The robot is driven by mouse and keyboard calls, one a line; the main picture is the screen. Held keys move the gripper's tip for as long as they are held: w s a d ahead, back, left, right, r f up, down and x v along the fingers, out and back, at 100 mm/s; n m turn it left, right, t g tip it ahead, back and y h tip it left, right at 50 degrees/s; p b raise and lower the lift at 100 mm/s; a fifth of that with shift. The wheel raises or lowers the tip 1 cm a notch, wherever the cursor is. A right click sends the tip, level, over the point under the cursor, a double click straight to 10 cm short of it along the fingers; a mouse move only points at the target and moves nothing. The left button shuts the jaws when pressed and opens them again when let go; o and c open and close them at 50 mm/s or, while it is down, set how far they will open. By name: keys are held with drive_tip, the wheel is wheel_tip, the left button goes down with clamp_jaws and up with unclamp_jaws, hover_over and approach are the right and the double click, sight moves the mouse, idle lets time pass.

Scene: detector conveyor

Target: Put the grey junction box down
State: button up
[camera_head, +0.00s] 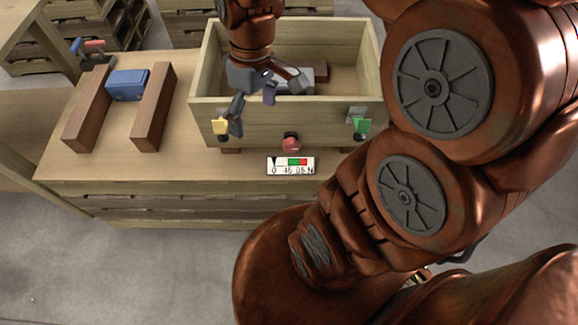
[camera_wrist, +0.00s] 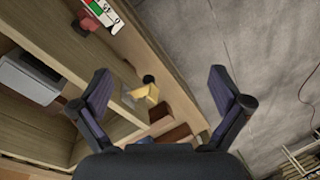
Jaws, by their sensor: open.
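The grey junction box (camera_head: 307,79) lies inside the wooden crate (camera_head: 285,113), partly hidden behind my gripper and the front wall in the head view. The wrist view shows it as a pale grey block (camera_wrist: 31,78) at the left, outside my fingers. My gripper (camera_head: 253,103) is open and empty near the crate's front wall, to the left of the box.
A blue box (camera_head: 127,85) sits between two brown blocks (camera_head: 87,108) (camera_head: 153,107) on the table, left of the crate. A yellow tab (camera_head: 220,126), a red knob (camera_head: 291,143), a green tab (camera_head: 361,126) and a gauge label (camera_head: 290,166) are at the crate's front.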

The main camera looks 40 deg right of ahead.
drive_tip(key=s+a+f+m+g+h, duration=0.1)
drive_tip(key=s+m, duration=0.3)
drive_tip(key=s, duration=0.9)
drive_tip(key=shift+a+f+h, duration=0.2)
drive_tip(key=shift+f+h, duration=0.2)
drive_tip(key=shift+f, duration=0.1)
